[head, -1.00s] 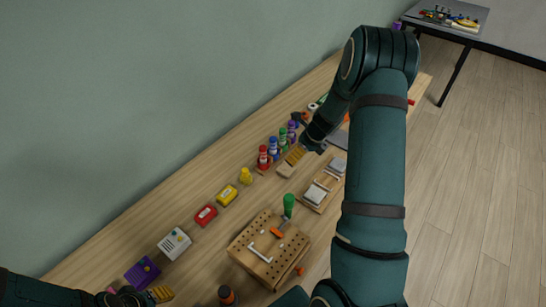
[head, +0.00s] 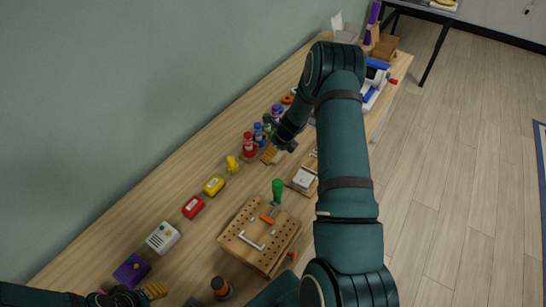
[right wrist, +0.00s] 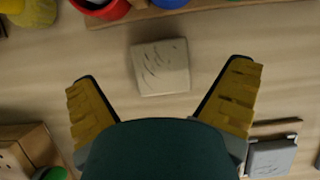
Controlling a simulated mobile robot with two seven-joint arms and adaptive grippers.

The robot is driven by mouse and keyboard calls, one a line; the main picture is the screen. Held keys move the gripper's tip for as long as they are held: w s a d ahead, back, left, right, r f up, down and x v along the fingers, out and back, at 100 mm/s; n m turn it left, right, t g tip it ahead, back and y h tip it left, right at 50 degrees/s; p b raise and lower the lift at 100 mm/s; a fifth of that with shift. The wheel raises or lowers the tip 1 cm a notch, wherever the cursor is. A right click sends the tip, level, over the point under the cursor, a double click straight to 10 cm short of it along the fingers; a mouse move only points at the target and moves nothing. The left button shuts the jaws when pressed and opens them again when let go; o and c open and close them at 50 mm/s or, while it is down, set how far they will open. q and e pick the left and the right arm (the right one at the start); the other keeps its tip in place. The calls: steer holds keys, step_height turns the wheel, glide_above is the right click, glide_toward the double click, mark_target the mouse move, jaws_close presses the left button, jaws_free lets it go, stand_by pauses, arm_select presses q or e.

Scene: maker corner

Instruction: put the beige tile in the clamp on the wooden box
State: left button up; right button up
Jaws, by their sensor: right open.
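The beige tile (right wrist: 160,68) lies flat on the table in the right wrist view. My right gripper (right wrist: 163,75) is open above it, one yellow finger on each side. In the head view, my right gripper (head: 269,155) mostly hides the tile. The wooden box (head: 260,245) has rows of holes and stands at lower centre. The clamp (head: 266,219), with orange parts and a pale bar, is on its top; a green handle (head: 278,188) stands upright beside it. My left gripper (head: 150,292) is at lower left, its opening unclear.
Several coloured bottles, including a red one (head: 249,146), stand just behind my right gripper. A wooden tray with a grey tile (head: 304,180) is to its right. Yellow (head: 214,186) and red (head: 193,207) boxes and a white device (head: 162,237) line the wall side.

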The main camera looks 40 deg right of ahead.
steer(key=x, duration=0.2)
steer(key=shift+w+f, duration=0.1)
steer(key=shift+f, duration=0.15)
steer(key=c, duration=1.4)
